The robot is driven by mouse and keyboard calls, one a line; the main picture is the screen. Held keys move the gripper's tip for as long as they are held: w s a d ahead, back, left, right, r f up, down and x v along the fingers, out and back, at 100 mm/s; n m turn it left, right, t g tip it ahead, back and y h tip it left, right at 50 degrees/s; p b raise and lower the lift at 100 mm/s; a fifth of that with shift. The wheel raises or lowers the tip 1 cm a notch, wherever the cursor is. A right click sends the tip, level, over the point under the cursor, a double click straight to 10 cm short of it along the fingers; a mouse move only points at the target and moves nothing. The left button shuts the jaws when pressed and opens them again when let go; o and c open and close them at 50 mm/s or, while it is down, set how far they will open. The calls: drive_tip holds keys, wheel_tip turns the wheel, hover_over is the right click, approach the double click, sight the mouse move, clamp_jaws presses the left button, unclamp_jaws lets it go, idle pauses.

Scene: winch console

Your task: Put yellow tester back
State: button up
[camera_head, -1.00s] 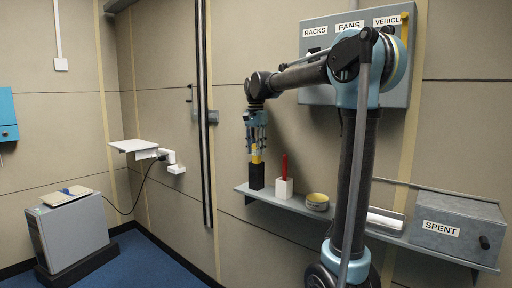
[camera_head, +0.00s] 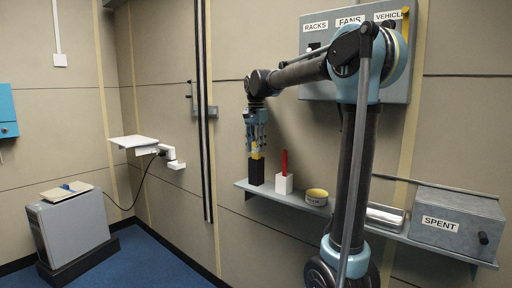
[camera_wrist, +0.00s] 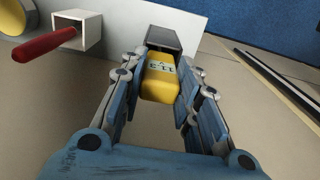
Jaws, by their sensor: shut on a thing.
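The yellow tester (camera_wrist: 160,78) is between the fingers of my gripper (camera_wrist: 157,100), which is shut on it. Dark marks show on its face. In the head view the tester (camera_head: 256,152) stands upright, directly over the black holder (camera_head: 256,172) on the wall shelf. Its lower end meets the holder's top; how deep it sits inside is hidden. The black holder (camera_wrist: 163,38) also shows just beyond the tester in the wrist view. My gripper (camera_head: 257,138) points down above the holder.
A white holder (camera_head: 284,185) with a red tool (camera_head: 284,162) stands just right of the black holder. A yellow-rimmed bowl (camera_head: 317,198) and a grey SPENT box (camera_head: 455,222) are farther right on the shelf (camera_head: 400,236). A vertical rail (camera_head: 205,120) runs up the wall at left.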

drive_tip(key=shift+f, duration=0.2)
drive_tip(key=o, duration=1.2)
drive_tip(key=shift+c, duration=0.2)
wheel_tip(320, 180, up, 12)
